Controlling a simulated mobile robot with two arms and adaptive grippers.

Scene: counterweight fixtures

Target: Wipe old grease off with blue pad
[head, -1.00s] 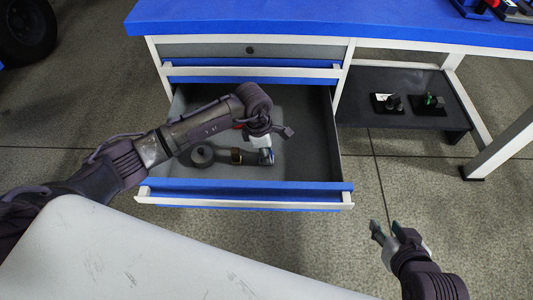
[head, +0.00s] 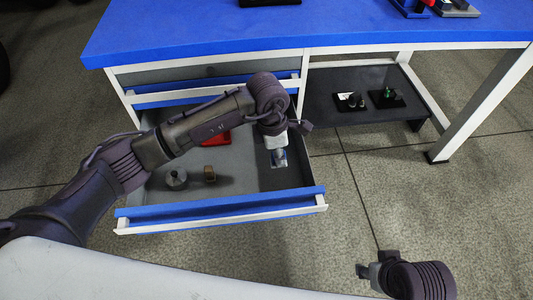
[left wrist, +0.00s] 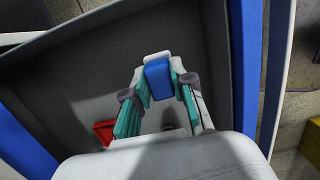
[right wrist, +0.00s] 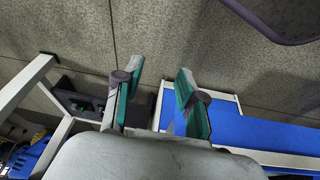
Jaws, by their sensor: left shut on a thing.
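My left gripper (head: 277,142) reaches into the open drawer and is shut on a blue pad (left wrist: 159,80). In the left wrist view the pad sits between the teal-lined fingers, above the grey drawer floor. In the head view the gripper is over the right part of the drawer (head: 220,208), and its pale fingers and the arm partly cover the pad. My right gripper (right wrist: 158,88) is open and empty in the right wrist view, away from the drawer. I cannot make out any grease patch for certain.
A grey round weight (head: 176,179), a brown ring-like piece (head: 210,173) and a red item (head: 216,136) lie in the drawer's left and back parts. Small black-based fixtures (head: 350,102) stand on the dark lower shelf. The blue bench top (head: 250,35) overhangs the drawer.

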